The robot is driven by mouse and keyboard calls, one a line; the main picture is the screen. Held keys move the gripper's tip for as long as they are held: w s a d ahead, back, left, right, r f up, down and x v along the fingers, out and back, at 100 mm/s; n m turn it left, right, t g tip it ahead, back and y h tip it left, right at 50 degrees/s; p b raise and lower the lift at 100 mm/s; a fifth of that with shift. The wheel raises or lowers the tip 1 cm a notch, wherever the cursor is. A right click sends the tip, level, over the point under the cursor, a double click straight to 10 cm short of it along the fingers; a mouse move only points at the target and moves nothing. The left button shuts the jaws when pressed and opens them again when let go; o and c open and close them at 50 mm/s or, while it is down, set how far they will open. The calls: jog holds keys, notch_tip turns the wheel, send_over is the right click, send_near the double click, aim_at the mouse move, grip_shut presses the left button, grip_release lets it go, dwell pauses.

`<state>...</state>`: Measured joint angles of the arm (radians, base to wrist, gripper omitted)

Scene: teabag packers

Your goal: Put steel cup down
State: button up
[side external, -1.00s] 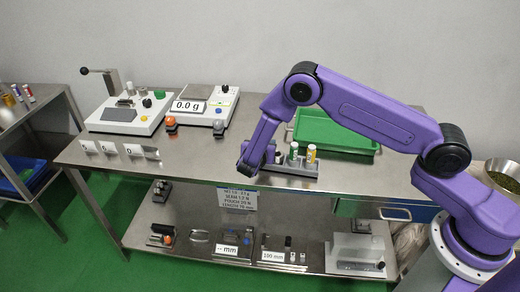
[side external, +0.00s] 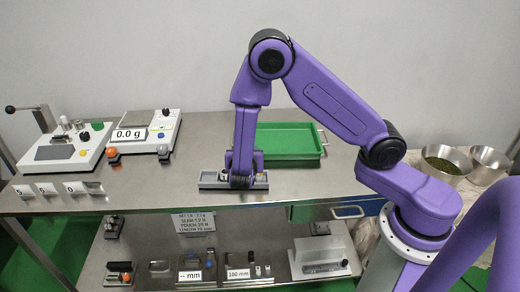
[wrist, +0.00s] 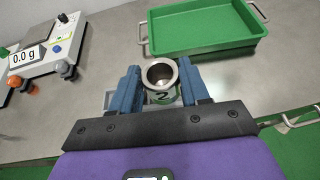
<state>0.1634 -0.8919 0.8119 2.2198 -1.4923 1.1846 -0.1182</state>
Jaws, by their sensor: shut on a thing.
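The steel cup (wrist: 160,74) shows in the wrist view as a round, open metal rim, with a green and white label marked 2 on the side below it. My gripper (wrist: 161,78) is shut on it, with one blue finger on each side. In the side external view my gripper (side external: 241,180) points down at a low grey rack (side external: 211,181) near the front of the steel table. The cup is largely hidden there by the fingers. I cannot tell whether its base touches the rack.
A green tray (side external: 322,150) with metal handles lies behind my gripper. A scale (side external: 168,124) reading 0.0 g and a sealing device (side external: 27,165) stand to the left. Steel bowls (side external: 447,153) stand at the right.

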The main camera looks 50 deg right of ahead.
jog(key=s+d, duration=0.3)
jog(key=d, duration=0.7)
jog(key=s+d, duration=0.3)
jog(key=d, duration=0.8)
send_over(280, 150)
jog(key=f, duration=0.9)
jog(key=shift+s+a+f, duration=0.15)
jog(key=shift+s+f, duration=0.1)
jog(key=shift+f, duration=0.1)
jog(key=shift+w+f, duration=0.15)
jog(key=shift+f, duration=1.55)
jog(key=shift+f, duration=0.2)
jog(key=o, duration=1.2)
jog(key=shift+c, duration=0.2)
